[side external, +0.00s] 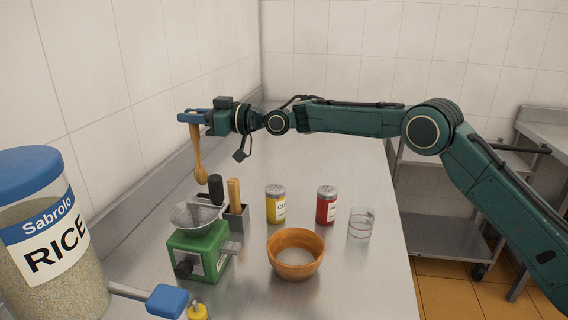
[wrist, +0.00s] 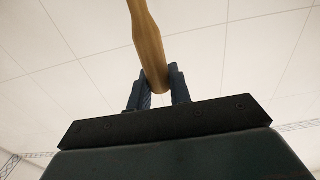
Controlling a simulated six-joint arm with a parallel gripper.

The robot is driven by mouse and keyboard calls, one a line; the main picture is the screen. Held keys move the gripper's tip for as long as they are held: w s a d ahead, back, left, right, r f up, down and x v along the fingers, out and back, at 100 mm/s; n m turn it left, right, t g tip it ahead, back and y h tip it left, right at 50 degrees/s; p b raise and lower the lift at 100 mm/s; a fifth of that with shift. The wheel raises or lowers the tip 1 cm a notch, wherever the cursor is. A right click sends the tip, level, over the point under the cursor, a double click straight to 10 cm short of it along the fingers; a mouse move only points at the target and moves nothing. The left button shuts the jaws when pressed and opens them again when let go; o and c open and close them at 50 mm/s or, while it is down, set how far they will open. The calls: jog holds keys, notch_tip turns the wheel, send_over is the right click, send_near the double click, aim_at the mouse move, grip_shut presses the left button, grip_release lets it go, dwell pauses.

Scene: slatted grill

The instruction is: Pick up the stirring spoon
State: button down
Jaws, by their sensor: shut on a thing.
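The wooden stirring spoon (side external: 197,153) hangs from my gripper (side external: 189,117) in the side external view, its bowl end pointing down. My gripper is shut on the top end of its handle, high above the counter. In the wrist view the spoon's wooden handle (wrist: 149,42) runs between the two blue fingers of my gripper (wrist: 159,85). The spoon's bowl is outside the wrist view. In the side view the bowl appears just above a black handle in the utensil holder; I cannot tell the exact gap.
A metal utensil holder (side external: 237,222) stands behind a green scale with a sieve-like bowl (side external: 197,217). Yellow (side external: 275,204) and red (side external: 326,205) shakers, a glass (side external: 361,226) and an orange bowl (side external: 296,254) stand to the right. A large rice jar (side external: 47,240) fills the left foreground.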

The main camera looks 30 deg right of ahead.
notch_tip(320, 180, up, 9)
dwell(0.3)
dwell(0.5)
jog(key=c, duration=1.9)
grip_release()
jog(key=shift+c, duration=0.2)
grip_shut()
jog(key=shift+r, duration=2.5)
jog(key=shift+s, duration=0.1)
